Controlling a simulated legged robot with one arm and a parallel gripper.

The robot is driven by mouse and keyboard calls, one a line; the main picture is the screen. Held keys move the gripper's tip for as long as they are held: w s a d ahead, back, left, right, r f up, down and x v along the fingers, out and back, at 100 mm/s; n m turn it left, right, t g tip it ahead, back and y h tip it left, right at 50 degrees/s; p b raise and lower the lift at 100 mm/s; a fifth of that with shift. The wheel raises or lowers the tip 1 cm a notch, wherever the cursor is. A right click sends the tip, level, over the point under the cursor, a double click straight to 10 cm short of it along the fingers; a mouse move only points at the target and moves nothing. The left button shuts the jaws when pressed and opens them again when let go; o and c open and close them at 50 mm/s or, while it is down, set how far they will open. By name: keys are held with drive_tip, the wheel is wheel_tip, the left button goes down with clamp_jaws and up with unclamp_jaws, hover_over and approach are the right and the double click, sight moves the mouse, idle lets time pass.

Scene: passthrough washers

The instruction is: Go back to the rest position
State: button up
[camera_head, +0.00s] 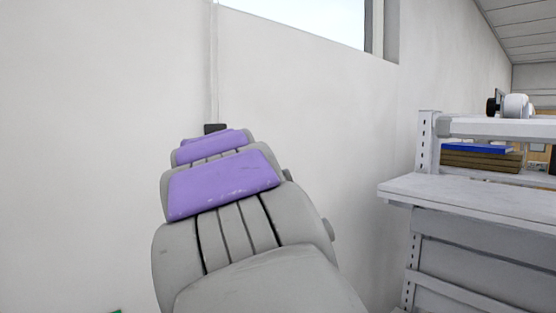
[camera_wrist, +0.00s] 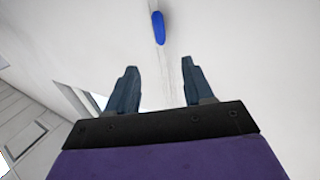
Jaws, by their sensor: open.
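My gripper (camera_wrist: 158,80) shows in the wrist view with its two blue-grey fingers spread apart. It is open, and nothing sits between the fingers. Beyond the fingertips are a pale wall and a small blue oblong thing (camera_wrist: 158,28), which I cannot identify. In the head view, my grey and purple arm (camera_head: 223,186) reaches forward and away toward the wall. The fingers are hidden there behind the arm.
A white workbench (camera_head: 480,197) with a raised shelf stands at the right. Brown and blue flat boxes (camera_head: 481,160) lie under the shelf, and a white and black device (camera_head: 514,106) sits on top. A pale wall (camera_head: 90,130) is ahead, with a window (camera_head: 305,15) high up.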

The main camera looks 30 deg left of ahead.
drive_tip(key=shift+s+d, duration=0.2)
drive_tip(key=shift+s, duration=0.1)
